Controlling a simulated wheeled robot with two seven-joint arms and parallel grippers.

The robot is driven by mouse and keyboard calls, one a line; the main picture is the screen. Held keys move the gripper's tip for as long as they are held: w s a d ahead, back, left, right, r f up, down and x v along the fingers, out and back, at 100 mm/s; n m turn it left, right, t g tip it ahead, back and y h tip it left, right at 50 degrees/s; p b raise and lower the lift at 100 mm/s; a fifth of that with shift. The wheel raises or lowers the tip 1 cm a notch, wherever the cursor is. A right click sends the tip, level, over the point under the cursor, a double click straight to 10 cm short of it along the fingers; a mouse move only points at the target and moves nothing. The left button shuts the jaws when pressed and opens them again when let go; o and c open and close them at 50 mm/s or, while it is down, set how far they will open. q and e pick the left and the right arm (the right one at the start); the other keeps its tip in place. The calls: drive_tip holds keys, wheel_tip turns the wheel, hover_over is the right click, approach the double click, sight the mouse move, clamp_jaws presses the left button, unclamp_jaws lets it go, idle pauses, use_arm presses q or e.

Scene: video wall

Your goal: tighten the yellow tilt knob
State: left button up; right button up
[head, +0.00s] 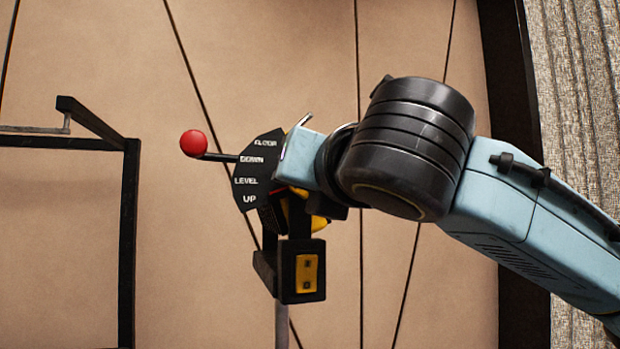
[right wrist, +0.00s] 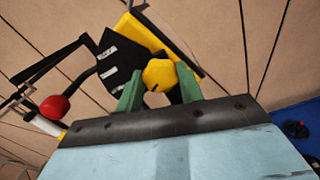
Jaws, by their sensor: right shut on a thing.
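The yellow tilt knob (right wrist: 161,74) shows in the right wrist view between the two green fingers of my right gripper (right wrist: 160,88), which is shut on it. In the head view my right wrist covers the knob. Beside it is a black dial plate (head: 257,178) marked FLOOR, DOWN, LEVEL and UP. A lever with a red ball (head: 194,143) sticks out left of the plate, about level with DOWN. The ball also shows in the right wrist view (right wrist: 54,107). My left gripper is not in view.
A black bracket with a yellow plate (head: 307,272) hangs below the dial on a grey post (head: 282,325). A black frame (head: 130,240) stands at the left. Brown floor with dark seams lies behind, bordered by a black edge and grey carpet (head: 585,90) at the right.

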drive_tip(key=shift+m, duration=0.4)
drive_tip(key=shift+c, duration=0.4)
drive_tip(key=m+b, duration=0.8)
drive_tip(key=m, duration=1.5)
drive_tip(key=shift+f, duration=0.2)
drive_tip(key=shift+b, duration=0.3)
drive_tip(key=o, duration=1)
drive_tip(key=shift+w, duration=0.1)
